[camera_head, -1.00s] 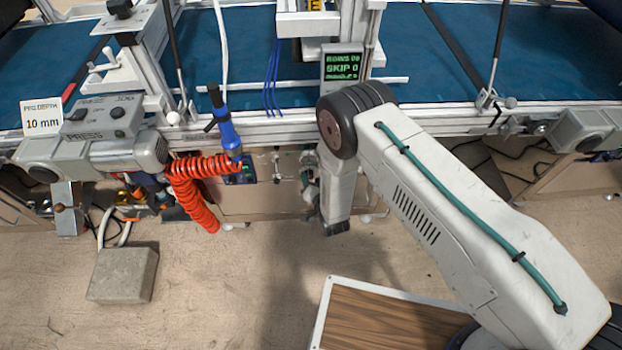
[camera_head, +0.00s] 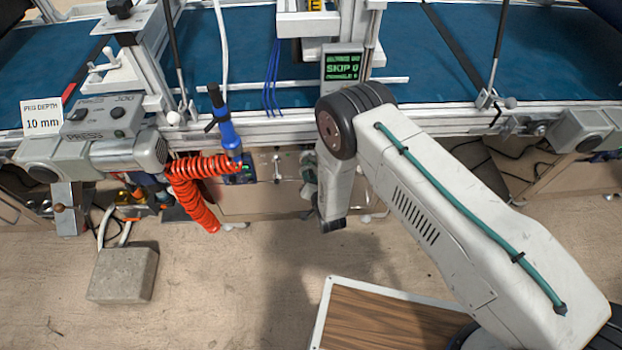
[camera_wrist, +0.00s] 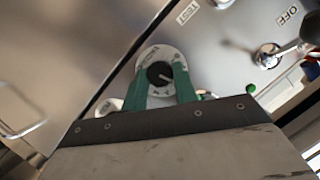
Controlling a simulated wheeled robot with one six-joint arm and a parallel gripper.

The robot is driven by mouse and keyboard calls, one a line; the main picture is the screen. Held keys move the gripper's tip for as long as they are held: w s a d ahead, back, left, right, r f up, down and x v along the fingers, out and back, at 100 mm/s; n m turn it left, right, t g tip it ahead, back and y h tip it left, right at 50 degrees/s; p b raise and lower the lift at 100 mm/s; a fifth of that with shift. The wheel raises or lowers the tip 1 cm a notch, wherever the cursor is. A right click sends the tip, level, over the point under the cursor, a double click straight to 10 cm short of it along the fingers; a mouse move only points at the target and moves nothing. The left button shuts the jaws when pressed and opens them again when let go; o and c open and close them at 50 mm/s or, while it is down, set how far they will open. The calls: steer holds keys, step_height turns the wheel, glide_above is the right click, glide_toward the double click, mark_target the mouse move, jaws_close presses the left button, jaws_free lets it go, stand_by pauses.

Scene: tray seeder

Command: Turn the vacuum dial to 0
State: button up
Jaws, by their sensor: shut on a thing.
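In the wrist view, the vacuum dial is a dark round knob (camera_wrist: 158,77) on a pale round scale plate (camera_wrist: 164,53) set in a metal panel. The knob carries a short white mark pointing to the lower right; the scale figures are too small to read. My gripper (camera_wrist: 161,73) has its green fingers on either side of the knob and is shut on it. In the head view, my wrist hangs in front of the cabinet under the conveyor, and the dial and fingertips are hidden behind it.
A lever switch (camera_wrist: 268,56) with TEST and OFF labels is at the wrist view's right. In the head view, a coiled red hose (camera_head: 190,185) hangs left of my arm, near a concrete block (camera_head: 123,275). A small screen (camera_head: 343,66) stands above. The floor in front is open.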

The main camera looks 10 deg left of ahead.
steer(key=shift+s+a+n+t+h, duration=0.15)
steer(key=shift+n+t+h, duration=0.2)
steer(key=shift+n+h, duration=1)
steer(key=shift+w+a+n+t+h, duration=0.15)
steer(key=shift+n+t+h, duration=0.45)
steer(key=shift+n, duration=1.3)
steer(key=shift+s+a+n+t+h, duration=0.15)
steer(key=shift+n+h, duration=1.1)
steer(key=shift+n, duration=0.4)
steer(key=o, duration=1)
steer(key=shift+c, duration=0.2)
steer(key=v, duration=0.7)
steer(key=shift+s, duration=0.4)
steer(key=shift+r, duration=0.15)
